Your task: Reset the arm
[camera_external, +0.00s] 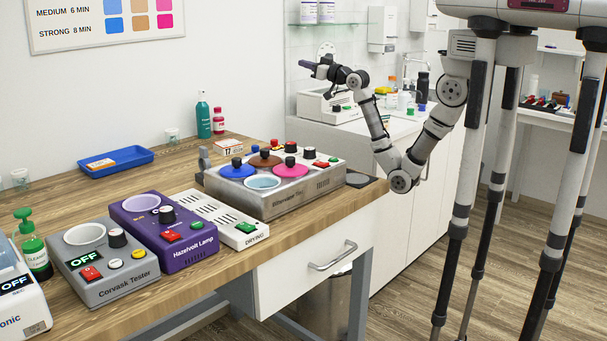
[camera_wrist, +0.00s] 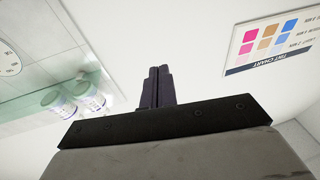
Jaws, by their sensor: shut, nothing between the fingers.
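My gripper (camera_external: 308,65) is at the end of my raised, bent arm in the external view. It is in the air above the far right end of the wooden bench, near the white wall, and points left. In the wrist view my gripper (camera_wrist: 158,72) has its two dark fingers together with nothing between them. It touches nothing that I can see.
The wooden bench (camera_external: 225,245) holds a Corvask tester (camera_external: 105,265), a purple Hazelvolt lamp (camera_external: 165,228), a warmer with coloured lids (camera_external: 275,195) and a blue tray (camera_external: 115,161). A glass shelf with tubs (camera_wrist: 60,103) is on the wall. Air around my gripper looks clear.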

